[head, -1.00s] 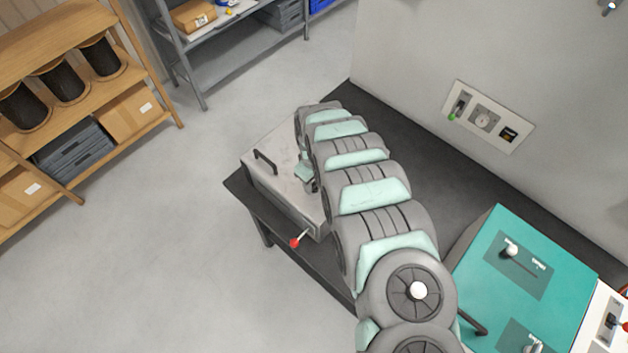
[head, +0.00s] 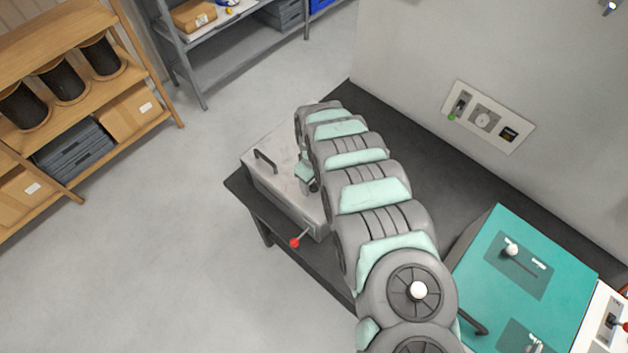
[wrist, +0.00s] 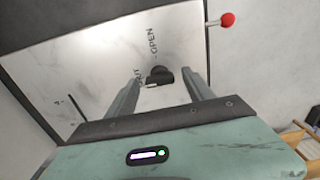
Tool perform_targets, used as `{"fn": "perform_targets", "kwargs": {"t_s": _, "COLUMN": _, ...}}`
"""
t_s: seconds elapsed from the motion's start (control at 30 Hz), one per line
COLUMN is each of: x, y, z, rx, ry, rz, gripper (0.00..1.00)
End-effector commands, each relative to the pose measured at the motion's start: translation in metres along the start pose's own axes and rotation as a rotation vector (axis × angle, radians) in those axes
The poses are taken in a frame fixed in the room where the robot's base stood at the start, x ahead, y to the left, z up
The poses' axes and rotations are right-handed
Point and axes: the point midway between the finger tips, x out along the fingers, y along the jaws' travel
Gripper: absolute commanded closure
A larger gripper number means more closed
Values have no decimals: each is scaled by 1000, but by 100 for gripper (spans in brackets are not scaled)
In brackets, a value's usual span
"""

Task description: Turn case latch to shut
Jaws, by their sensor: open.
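The grey metal case (head: 280,150) lies on a dark bench, with a black handle on its top. In the wrist view, the lid (wrist: 90,70) fills the upper left. A small black latch knob (wrist: 158,76) sits on it beside the printed word OPEN and another word, partly hidden, ending in T. My gripper (wrist: 164,82) is open, its two fingers on either side of the knob. I cannot tell whether they touch it. In the head view my gripper (head: 304,172) is over the lid, and my arm hides the knob.
A red-tipped lever (head: 295,243) sticks out from the case's front side. A teal panel box (head: 535,270) stands at the right. A wall plate (head: 488,117) is behind the bench. Wooden shelves with reels (head: 65,80) stand at the left.

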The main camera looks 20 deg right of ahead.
Motion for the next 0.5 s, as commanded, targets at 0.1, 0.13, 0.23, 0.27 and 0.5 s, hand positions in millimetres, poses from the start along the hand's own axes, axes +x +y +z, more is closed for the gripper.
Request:
{"fn": "perform_targets", "kwargs": {"t_s": 0.1, "x": -5, "y": 1, "z": -1, "rx": -1, "ry": 1, "rz": 1, "gripper": 39}}
{"fn": "perform_targets", "kwargs": {"t_s": 0.13, "x": -8, "y": 1, "z": -1, "rx": -1, "ry": 1, "rz": 1, "gripper": 39}}
{"fn": "perform_targets", "kwargs": {"t_s": 0.23, "x": -18, "y": 2, "z": -1, "rx": -1, "ry": 2, "rz": 2, "gripper": 39}}
{"fn": "perform_targets", "kwargs": {"t_s": 0.27, "x": -21, "y": 2, "z": -1, "rx": -1, "ry": 1, "rz": 2, "gripper": 39}}
{"fn": "perform_targets", "kwargs": {"t_s": 0.5, "x": -56, "y": 3, "z": 0, "rx": 0, "ry": 1, "rz": 6, "gripper": 39}}
